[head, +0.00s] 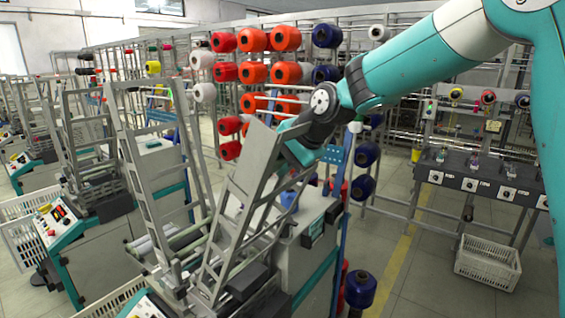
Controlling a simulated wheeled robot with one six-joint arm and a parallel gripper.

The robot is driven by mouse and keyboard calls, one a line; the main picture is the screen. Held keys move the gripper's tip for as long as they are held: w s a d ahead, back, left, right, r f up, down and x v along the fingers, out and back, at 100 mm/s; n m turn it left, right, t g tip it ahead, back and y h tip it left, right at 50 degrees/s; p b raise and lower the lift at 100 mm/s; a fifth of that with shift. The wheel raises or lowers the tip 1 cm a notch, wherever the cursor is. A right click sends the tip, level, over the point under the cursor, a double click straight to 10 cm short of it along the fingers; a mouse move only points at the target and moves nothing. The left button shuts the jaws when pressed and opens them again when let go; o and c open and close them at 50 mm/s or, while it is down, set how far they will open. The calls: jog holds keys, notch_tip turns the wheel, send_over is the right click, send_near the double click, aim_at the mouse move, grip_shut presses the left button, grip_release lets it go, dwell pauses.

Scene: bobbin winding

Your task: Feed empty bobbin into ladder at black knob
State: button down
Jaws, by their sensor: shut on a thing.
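My gripper (293,150) is at the top of the nearest tilted grey ladder (238,215), on its right side. The ladder's upper plate covers the fingertips. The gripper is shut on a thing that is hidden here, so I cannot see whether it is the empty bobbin. The ladder leans up and to the right from the winding machine (312,262) at the bottom middle. Dark blocks (250,283) sit at the ladder's foot. I cannot make out a black knob for certain.
More ladders (145,165) and machines stand close by on the left. A creel rack (400,75) with red, orange and blue spools runs behind. A white crate (487,262) sits on the floor at right, below a control bench (480,178).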

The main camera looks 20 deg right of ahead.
jog(key=f, duration=0.1)
jog(key=f+b, duration=0.1)
jog(key=w+f, duration=0.1)
jog(key=shift+a+f, duration=0.1)
jog(key=shift+a, duration=0.3)
dwell(0.3)
jog(key=c, duration=0.6)
grip_release()
jog(key=r+p+v, duration=0.1)
jog(key=p+v, duration=0.5)
jog(key=v, duration=0.5)
jog(key=shift+w+a+r, duration=0.2)
jog(key=shift+w+r, duration=0.05)
